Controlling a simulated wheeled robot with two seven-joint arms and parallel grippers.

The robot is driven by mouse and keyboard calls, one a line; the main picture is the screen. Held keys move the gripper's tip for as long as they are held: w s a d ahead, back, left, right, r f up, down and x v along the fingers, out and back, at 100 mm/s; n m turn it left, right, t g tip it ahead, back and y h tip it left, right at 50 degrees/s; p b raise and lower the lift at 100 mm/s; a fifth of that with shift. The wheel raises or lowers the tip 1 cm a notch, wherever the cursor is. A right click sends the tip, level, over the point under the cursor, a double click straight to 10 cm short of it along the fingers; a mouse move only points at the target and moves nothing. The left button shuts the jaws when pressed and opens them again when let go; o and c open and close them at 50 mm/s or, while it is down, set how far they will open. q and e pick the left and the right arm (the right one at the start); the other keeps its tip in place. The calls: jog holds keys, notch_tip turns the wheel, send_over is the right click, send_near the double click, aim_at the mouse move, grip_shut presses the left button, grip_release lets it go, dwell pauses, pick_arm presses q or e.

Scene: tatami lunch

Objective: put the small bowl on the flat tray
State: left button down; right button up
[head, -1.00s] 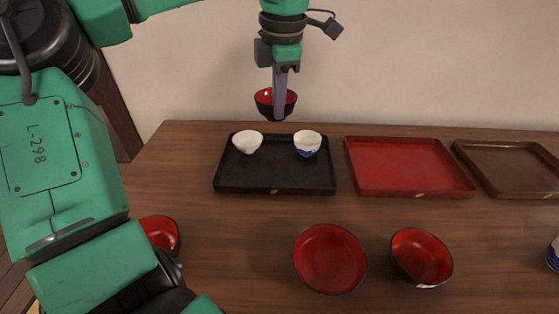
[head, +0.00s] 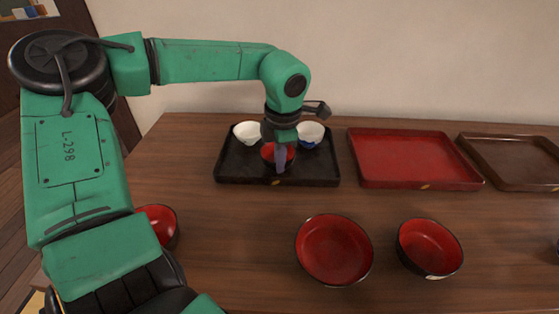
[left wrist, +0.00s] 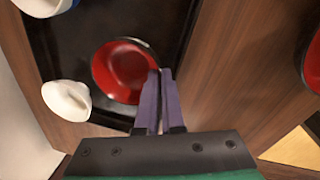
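A small bowl (head: 268,153), red inside and dark outside, is at the middle of the black tray (head: 230,172). My left gripper (head: 280,168) comes down from above, its two fingers close together at the bowl's rim. In the left wrist view the fingertips (left wrist: 157,78) pinch the rim of the red bowl (left wrist: 120,68), with the black tray (left wrist: 165,22) beneath. The bowl is upright or nearly so; I cannot tell whether its base touches the tray. My right gripper is not in view.
A white bowl (head: 247,132) and a blue-and-white bowl (head: 311,136) stand on the black tray's far part. A red tray (head: 410,160) and brown tray (head: 515,163) lie to the right. Red bowls (head: 333,250) (head: 430,248) (head: 160,222) stand nearer on the wooden table (head: 240,235).

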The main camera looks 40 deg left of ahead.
pick_arm(q)
jog(key=shift+f, duration=0.1)
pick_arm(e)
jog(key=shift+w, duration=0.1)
pick_arm(q)
jog(key=c, duration=1.1)
grip_release()
jog(key=shift+o, duration=0.3)
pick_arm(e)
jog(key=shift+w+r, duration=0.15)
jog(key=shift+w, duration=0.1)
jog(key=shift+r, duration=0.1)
pick_arm(q)
jog(key=shift+r, duration=0.35)
notch_tip(320, 180, up, 12)
jog(key=d+p, duration=0.1)
jog(key=shift+s+d+f+p, duration=0.25)
jog(key=shift+s+p, duration=0.15)
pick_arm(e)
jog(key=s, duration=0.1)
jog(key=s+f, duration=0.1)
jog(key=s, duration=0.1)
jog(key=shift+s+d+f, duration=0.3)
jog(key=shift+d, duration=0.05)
